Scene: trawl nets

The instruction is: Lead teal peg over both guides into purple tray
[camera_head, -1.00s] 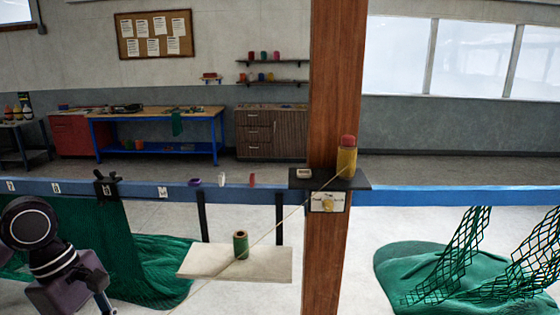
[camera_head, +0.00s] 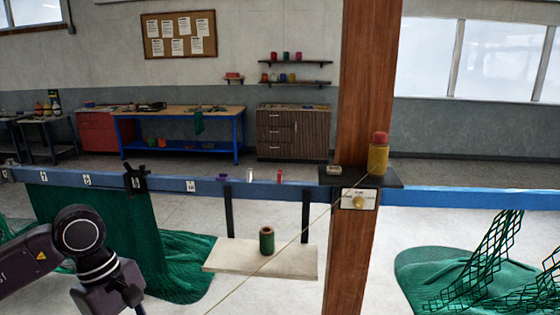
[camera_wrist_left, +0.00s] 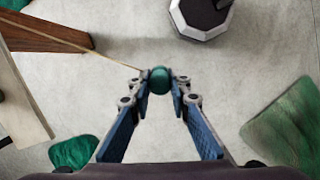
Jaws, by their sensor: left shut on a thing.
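The teal peg (camera_wrist_left: 160,76) is between the fingertips of my left gripper (camera_wrist_left: 161,86), which is shut on it; only its rounded end shows. A thin line runs from the peg to the upper left in the left wrist view. In the head view it slants up to a yellow spool (camera_head: 378,160) with a red top by the wooden post. My left gripper (camera_head: 132,296) is low at the left there, partly cut off. A small purple item (camera_head: 223,177), perhaps the tray, sits on the blue rail beside a white (camera_head: 250,174) and a red upright piece (camera_head: 279,176). I cannot tell which parts are the guides.
A green spool (camera_head: 267,241) stands on a pale board (camera_head: 230,259) below the blue rail (camera_head: 450,198). The wooden post (camera_head: 352,265) rises right of it. Green netting (camera_head: 110,220) hangs at the left, and more netting (camera_head: 440,268) lies at the right.

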